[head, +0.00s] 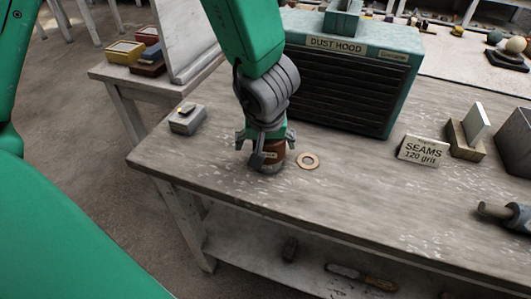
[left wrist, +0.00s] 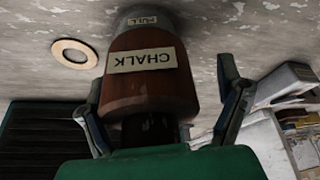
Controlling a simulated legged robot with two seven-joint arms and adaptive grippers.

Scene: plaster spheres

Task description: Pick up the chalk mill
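The chalk mill (head: 270,162) stands on the worktable (head: 350,195) near its front edge, below my left gripper (head: 265,143). In the left wrist view the chalk mill (left wrist: 150,85) is a brown-red body with a CHALK label and a pale grey end marked MILL. My left gripper (left wrist: 160,100) is open, with one finger on either side of the mill. A clear gap shows between the mill and the right-hand finger; the left-hand finger looks closer, and I cannot tell whether it touches. The gripper partly hides the mill in the head view. My right gripper is not in view.
A flat tan ring (head: 308,160) lies just right of the mill. The dust hood (head: 350,75) stands behind. A small grey box (head: 187,119) sits at the left corner. A SEAMS sign (head: 423,150) and blocks stand at right. The front middle of the table is clear.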

